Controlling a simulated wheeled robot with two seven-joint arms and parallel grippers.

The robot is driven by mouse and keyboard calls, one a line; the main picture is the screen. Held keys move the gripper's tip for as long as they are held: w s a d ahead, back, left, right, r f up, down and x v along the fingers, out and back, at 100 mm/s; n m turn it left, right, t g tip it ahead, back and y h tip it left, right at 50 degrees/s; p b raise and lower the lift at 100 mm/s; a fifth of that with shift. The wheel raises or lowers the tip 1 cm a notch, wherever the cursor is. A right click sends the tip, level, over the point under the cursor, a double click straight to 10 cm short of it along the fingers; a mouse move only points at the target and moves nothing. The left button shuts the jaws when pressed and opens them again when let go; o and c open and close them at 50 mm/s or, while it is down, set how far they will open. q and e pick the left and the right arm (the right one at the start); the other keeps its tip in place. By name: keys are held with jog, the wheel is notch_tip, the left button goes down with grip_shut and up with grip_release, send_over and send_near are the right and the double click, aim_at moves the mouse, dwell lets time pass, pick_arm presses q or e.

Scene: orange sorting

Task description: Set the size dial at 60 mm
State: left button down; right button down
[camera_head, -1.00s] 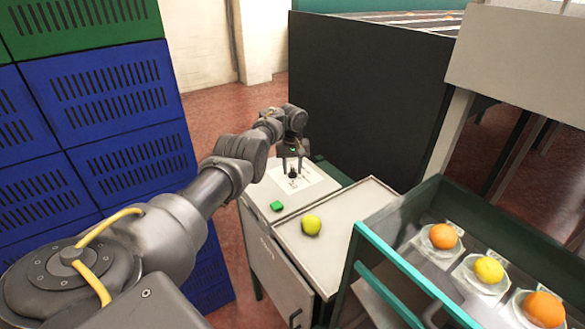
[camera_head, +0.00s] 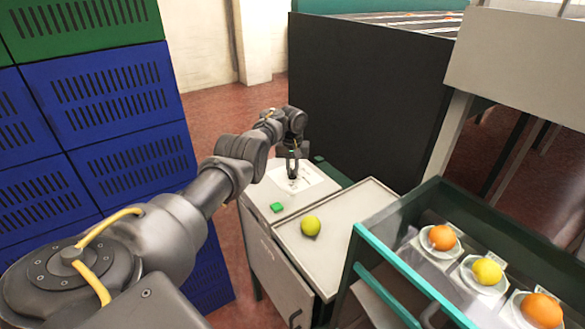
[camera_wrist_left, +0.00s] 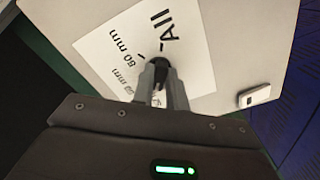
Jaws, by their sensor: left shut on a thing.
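The size dial is a small black knob (camera_wrist_left: 159,63) on a white printed card (camera_wrist_left: 196,78) on the grey cabinet top. In the wrist view the card has tick marks, the word "All" and mm labels; one looks like 50 or 60 mm, another is partly covered. My left gripper (camera_head: 293,174) points down at the card (camera_head: 312,184) at the cabinet's far end. In the wrist view its fingers (camera_wrist_left: 160,80) are shut on the knob. The fingers cover much of the knob, so I cannot tell where its pointer stands. My right gripper is not in view.
A teal-framed rack (camera_head: 400,262) with fruit in cups stands at right. Blue crates (camera_head: 118,88) are stacked at left. A dark panel (camera_head: 365,100) stands behind.

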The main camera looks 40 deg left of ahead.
pick_arm(q)
jog(key=shift+a+r+m, duration=0.1)
jog(key=shift+m, duration=0.7)
jog(key=m, duration=0.2)
jog(key=shift+m, duration=0.4)
jog(key=m, duration=0.2)
jog(key=shift+a+m, duration=0.1)
jog(key=shift+m, duration=0.2)
jog(key=m, duration=0.2)
jog(key=shift+m, duration=0.4)
jog(key=m+b, duration=0.3)
jog(key=m, duration=0.3)
jog(key=shift+a, duration=0.15)
jog(key=m+b, duration=0.1)
jog(key=m, duration=0.3)
jog(key=shift+w+b, duration=0.1)
jog(key=shift+b, duration=0.25)
jog(key=shift+m+b, duration=0.35)
jog(key=shift+m, duration=0.95)
